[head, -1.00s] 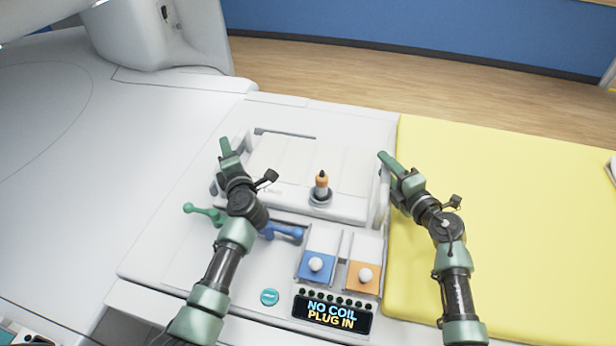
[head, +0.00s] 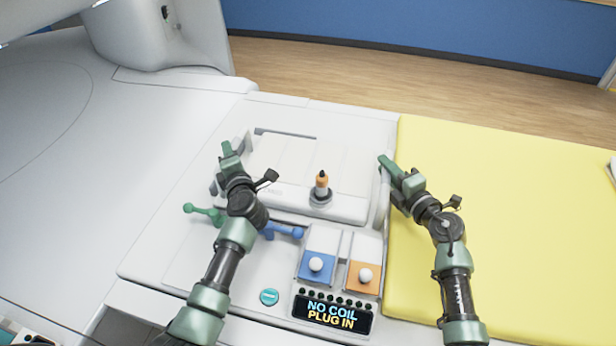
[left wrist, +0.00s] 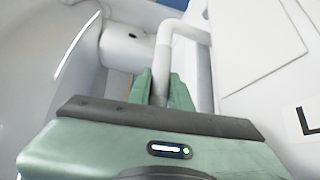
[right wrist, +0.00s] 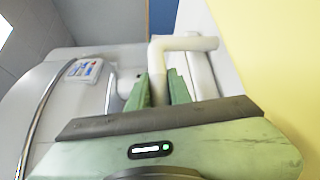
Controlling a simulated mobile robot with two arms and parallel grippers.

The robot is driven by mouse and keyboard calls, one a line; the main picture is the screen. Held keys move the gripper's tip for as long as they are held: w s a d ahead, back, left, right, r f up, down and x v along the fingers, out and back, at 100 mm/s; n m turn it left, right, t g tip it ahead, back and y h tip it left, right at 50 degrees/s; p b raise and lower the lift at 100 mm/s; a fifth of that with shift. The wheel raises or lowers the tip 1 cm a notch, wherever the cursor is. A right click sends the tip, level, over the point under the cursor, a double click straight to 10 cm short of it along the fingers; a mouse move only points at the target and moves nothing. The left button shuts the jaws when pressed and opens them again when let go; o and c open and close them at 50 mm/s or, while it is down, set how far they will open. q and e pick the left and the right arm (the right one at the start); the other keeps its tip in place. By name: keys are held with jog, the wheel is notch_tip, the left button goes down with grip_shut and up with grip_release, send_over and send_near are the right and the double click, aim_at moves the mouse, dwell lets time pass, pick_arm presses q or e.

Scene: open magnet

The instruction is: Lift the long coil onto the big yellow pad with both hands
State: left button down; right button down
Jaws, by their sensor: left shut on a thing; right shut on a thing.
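The long coil (head: 300,160) is a white ribbed slab on the white table, left of the big yellow pad (head: 500,220). It has a white tube handle at each end. My left gripper (head: 229,150) is shut on the left handle, which shows between the fingers in the left wrist view (left wrist: 164,50). My right gripper (head: 388,165) is shut on the right handle, next to the pad's left edge; this handle shows in the right wrist view (right wrist: 185,44). I cannot tell whether the coil is clear of the table.
An orange-and-black plug (head: 321,182) stands upright at the coil's front edge. In front are blue (head: 316,264) and orange (head: 365,275) blocks with white knobs, and a display (head: 332,313) reading "NO COIL PLUG IN". The yellow pad's visible top is clear beyond my right arm.

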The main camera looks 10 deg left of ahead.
pick_arm(q)
jog(key=shift+f, duration=0.1)
dwell(0.7)
